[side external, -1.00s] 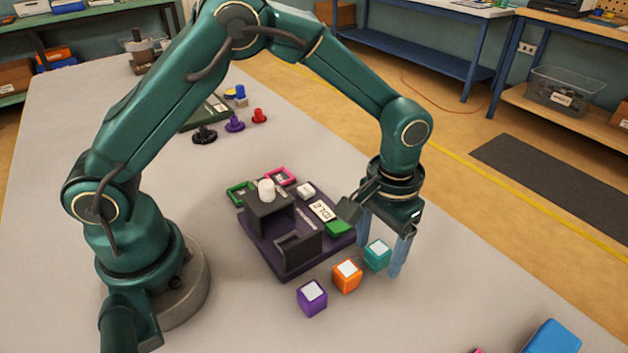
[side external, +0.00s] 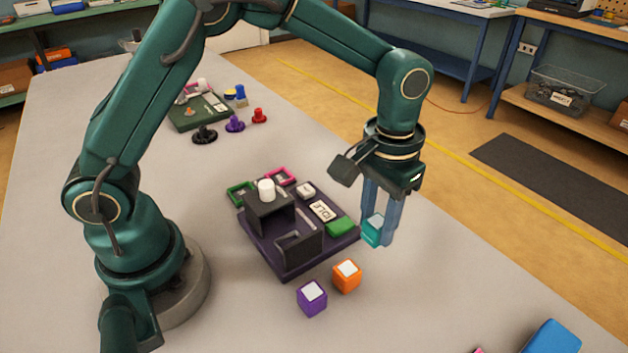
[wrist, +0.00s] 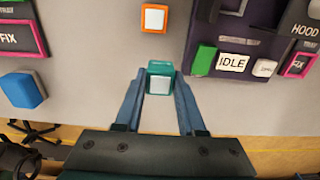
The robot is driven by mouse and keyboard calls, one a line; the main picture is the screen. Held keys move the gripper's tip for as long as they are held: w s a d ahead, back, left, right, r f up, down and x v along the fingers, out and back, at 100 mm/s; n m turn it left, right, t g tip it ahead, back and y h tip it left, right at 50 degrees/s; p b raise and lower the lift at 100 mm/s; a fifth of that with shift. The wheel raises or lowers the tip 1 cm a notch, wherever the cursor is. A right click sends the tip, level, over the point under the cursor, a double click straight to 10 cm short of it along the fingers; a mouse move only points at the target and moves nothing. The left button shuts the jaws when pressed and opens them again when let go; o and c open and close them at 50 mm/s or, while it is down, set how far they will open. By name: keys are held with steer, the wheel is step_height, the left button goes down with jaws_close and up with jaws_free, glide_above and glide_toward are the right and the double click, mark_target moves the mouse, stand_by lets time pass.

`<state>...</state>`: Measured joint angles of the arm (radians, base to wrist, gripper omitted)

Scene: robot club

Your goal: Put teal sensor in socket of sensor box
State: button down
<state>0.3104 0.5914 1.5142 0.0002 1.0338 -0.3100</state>
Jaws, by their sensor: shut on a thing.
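The teal sensor (side external: 373,231) is a small cube with a white top. My gripper (side external: 380,236) is shut on it and holds it above the table, just right of the sensor box. In the wrist view the teal sensor (wrist: 160,82) sits between the two blue-grey fingers. The sensor box (side external: 285,262) is a dark purple base with a dark raised housing, a white knob, a green block (side external: 341,227) and a label reading IDLE (side external: 322,210). I cannot make out the inside of its socket from here.
An orange cube (side external: 346,276) and a purple cube (side external: 312,298) stand on the table in front of the box. A blue block (side external: 551,340) lies at the front right. Another panel (side external: 200,110) and several coloured knobs are farther back. The table right of my gripper is clear.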

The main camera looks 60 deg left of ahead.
steer(key=a+r, duration=0.6)
steer(key=a, duration=0.4)
steer(key=shift+s+d+f, duration=0.35)
steer(key=shift+s+f, duration=0.6)
steer(key=shift+s, duration=0.7)
steer(key=shift+s+d+f, duration=0.4)
steer(key=shift+s+f, duration=0.6)
steer(key=shift+s, duration=0.7)
steer(key=shift+s+d+f, duration=0.35)
steer(key=shift+s+f, duration=0.6)
steer(key=shift+s, duration=0.7)
steer(key=shift+f, duration=0.15)
steer(key=shift+f, duration=0.25)
steer(key=shift+f, duration=0.35)
